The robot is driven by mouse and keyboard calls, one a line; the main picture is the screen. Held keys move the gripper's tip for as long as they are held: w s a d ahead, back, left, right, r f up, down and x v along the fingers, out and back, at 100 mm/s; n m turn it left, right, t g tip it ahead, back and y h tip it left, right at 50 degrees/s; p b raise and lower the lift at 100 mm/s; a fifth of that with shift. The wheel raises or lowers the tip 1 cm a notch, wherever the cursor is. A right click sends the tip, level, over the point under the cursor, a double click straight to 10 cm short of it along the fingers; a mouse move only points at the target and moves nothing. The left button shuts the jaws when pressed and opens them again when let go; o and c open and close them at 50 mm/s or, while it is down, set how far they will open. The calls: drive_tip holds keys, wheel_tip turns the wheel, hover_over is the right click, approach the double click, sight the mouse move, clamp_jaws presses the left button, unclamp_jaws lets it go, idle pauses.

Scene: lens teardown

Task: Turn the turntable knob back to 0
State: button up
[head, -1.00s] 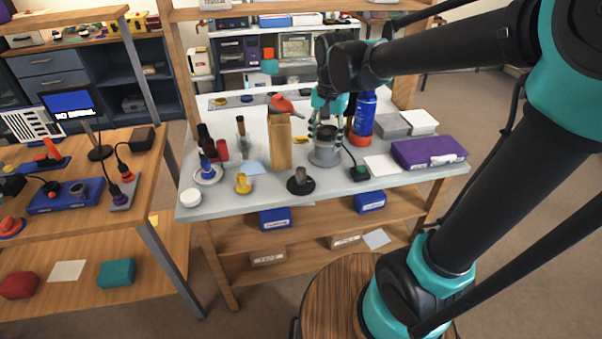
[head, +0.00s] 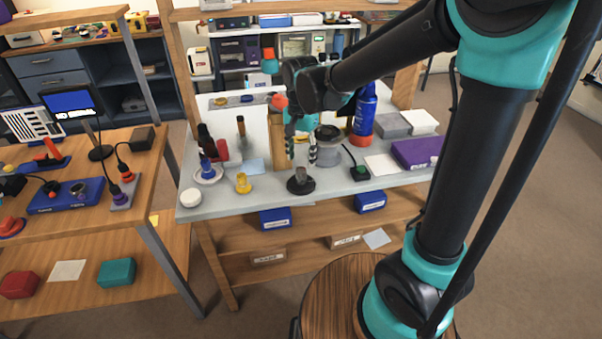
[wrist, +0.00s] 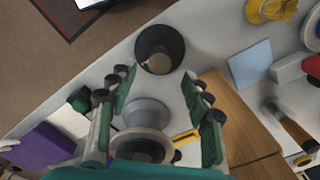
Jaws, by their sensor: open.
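A small grey upright knob-like piece on a round black base (head: 301,187) stands near the front edge of the grey-topped bench. I take it for the turntable knob; its markings are too small to read. In the wrist view a round dark piece (wrist: 160,42), apparently the same one, lies just beyond my fingertips. My gripper (head: 301,153) is open and empty, pointing down above and slightly behind it. Its two fingers also show in the wrist view (wrist: 158,86), spread apart. A grey round stand (head: 328,155) with a dark top is just right of the fingers.
A wooden block (head: 277,140) stands behind left of my gripper. A yellow piece (head: 243,183) is to the left. A small black box with a green top (head: 360,173) sits to the right, and a blue bottle (head: 364,115) behind. The bench front beside the black base is clear.

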sight(301, 169)
drive_tip(key=shift+f, duration=3.5)
clamp_jaws()
